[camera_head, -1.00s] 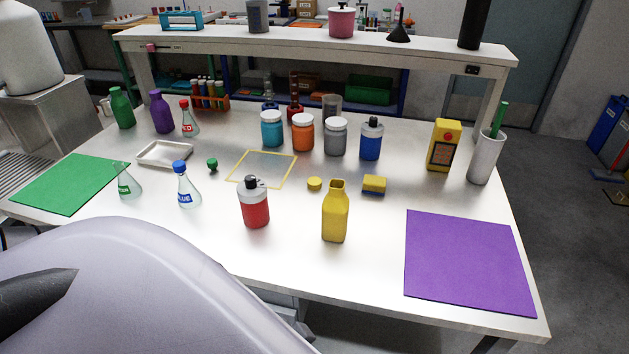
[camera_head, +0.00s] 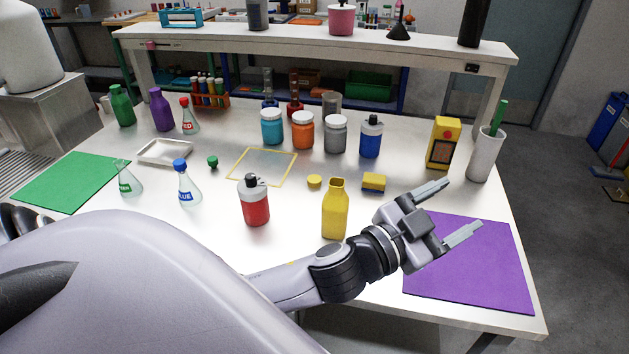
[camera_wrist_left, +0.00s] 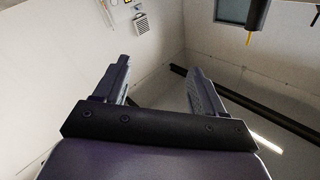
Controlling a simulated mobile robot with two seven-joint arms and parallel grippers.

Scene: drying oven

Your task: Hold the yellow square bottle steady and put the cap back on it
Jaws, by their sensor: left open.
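The yellow square bottle (camera_head: 335,212) stands upright and uncapped near the front middle of the table. A round yellow cap (camera_head: 314,182) lies on the table just behind and left of it, apart from it. My left gripper (camera_head: 464,203) is right of the bottle, over the purple mat, with its fingers spread and nothing between them. Its open fingers also show in the left wrist view (camera_wrist_left: 158,64), against wall and ceiling. My right gripper is not in view.
A red bottle (camera_head: 255,203) stands left of the yellow bottle. A yellow and blue sponge (camera_head: 374,184) lies behind it to the right. Several jars and a blue bottle (camera_head: 371,138) stand farther back. The purple mat (camera_head: 465,280) is at the right.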

